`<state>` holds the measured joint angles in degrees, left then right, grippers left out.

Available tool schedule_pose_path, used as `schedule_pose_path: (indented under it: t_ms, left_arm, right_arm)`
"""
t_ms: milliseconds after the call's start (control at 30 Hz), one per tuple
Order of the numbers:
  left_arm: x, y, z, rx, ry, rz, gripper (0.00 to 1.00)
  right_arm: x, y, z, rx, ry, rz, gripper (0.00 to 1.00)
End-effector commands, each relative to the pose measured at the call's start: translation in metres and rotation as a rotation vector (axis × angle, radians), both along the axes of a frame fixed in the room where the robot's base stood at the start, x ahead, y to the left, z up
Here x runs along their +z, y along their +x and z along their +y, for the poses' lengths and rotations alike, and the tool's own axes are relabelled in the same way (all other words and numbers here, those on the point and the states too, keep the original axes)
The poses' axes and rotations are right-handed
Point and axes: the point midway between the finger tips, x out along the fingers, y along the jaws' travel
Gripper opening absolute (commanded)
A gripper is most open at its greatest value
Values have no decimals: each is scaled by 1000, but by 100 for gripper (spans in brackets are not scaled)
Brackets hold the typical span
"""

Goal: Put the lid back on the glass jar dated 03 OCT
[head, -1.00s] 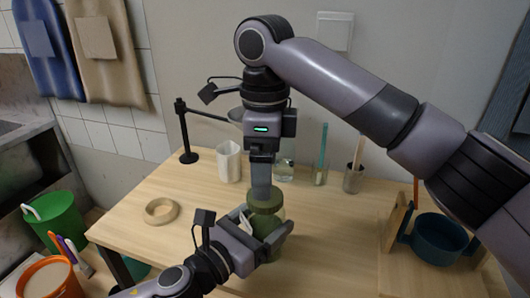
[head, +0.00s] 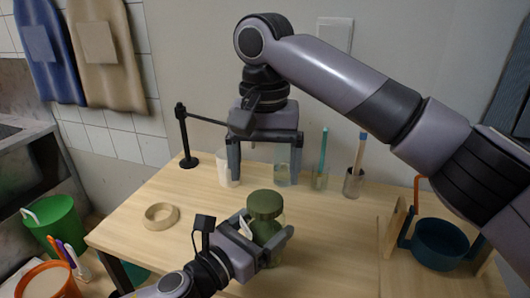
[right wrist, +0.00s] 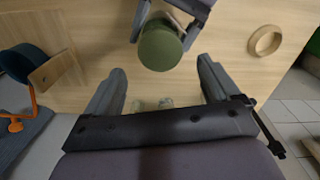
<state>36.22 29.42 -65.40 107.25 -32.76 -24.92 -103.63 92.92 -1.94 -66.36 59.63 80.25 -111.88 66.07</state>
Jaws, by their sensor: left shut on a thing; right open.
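The glass jar (head: 268,229) stands on the table with the green lid (head: 265,203) sitting on its top. Any date on the jar cannot be read here. My left gripper (head: 272,240) is shut around the jar's body from the left. My right gripper (head: 266,160) is open and empty, above and behind the jar, its fingers apart. In the right wrist view the lid (right wrist: 160,46) shows from above, beyond and between the open fingers, not touched by them. Whether the lid is fully seated cannot be told.
A wooden ring (head: 161,215) lies at left on the table. A white cup (head: 226,168), glass vessels with sticks (head: 320,178) and a black stand (head: 188,150) are at the back. A blue-green pot (head: 440,243) is at right. The front right tabletop (head: 330,240) is bare.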

Motion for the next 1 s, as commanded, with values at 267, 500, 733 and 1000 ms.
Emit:
schedule_pose_path:
  t_ms: [267,500,733,1000]
  left_arm:
    - [-1,0,0,0,1,2,0]
    - [-1,0,0,0,1,2,0]
    - [-1,0,0,0,1,2,0]
    - [-1,0,0,0,1,2,0]
  right_arm:
    - [3,0,0,439,1,-1,89]
    - [5,0,0,818,1,1,89]
    - [8,0,0,1181,1,1,89]
    - [11,0,0,1607,3,2,89]
